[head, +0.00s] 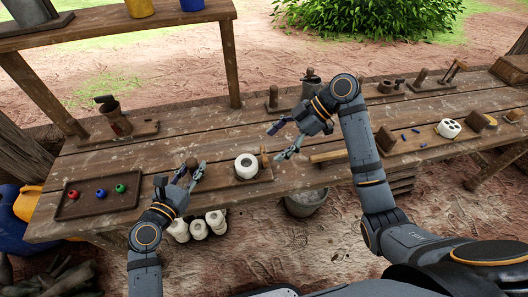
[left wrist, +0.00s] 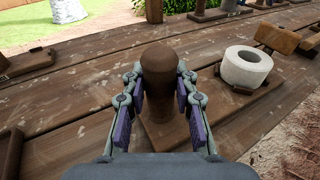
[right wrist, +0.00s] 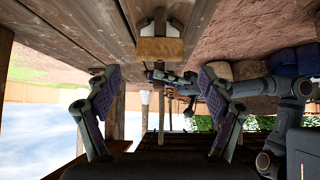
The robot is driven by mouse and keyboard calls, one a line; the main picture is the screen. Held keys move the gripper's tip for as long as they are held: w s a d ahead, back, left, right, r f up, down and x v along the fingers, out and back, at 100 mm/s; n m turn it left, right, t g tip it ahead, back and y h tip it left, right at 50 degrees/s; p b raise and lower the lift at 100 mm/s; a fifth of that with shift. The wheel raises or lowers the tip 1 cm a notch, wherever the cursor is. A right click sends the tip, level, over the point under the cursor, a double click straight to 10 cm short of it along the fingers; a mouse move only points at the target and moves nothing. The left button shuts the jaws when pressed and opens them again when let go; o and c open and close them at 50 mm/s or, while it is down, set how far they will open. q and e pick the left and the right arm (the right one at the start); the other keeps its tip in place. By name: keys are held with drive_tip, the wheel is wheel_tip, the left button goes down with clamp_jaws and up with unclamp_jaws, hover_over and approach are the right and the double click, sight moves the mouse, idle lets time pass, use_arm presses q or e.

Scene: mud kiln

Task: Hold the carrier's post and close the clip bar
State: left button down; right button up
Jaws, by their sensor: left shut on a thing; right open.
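The carrier is a low wooden board (head: 228,178) on the table, with a round-topped brown post (left wrist: 158,62) near its left end. My left gripper (head: 188,172) is shut around the post, with a finger pad on each side. A white roll (head: 247,166) stands on the carrier right of the post; it also shows in the left wrist view (left wrist: 246,67). A small upright wooden piece (head: 264,158), likely the clip bar, is just right of the roll. My right gripper (head: 278,142) is open and empty, above the table near this piece. A pale wooden block (right wrist: 160,50) shows beyond it.
A dark tray (head: 96,200) with red, blue and green balls lies at the left. White rolls (head: 198,228) are below the front edge. A pale wooden bar (head: 328,156) lies to the right of the carrier. Several wooden fixtures stand along the back and right.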

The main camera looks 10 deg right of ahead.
sight(264, 153)
drive_tip(key=x, duration=0.5)
drive_tip(key=shift+a+f, duration=0.15)
drive_tip(key=c, duration=1.2)
drive_tip(key=shift+m, duration=0.3)
drive_tip(key=m+t+h, duration=0.1)
drive_tip(key=m+t, duration=0.3)
drive_tip(key=m, duration=0.1)
drive_tip(key=shift+s, duration=0.1)
drive_tip(key=shift+m+t+h, duration=0.9)
drive_tip(key=shift+m+t, duration=0.1)
drive_tip(key=shift+m, duration=1)
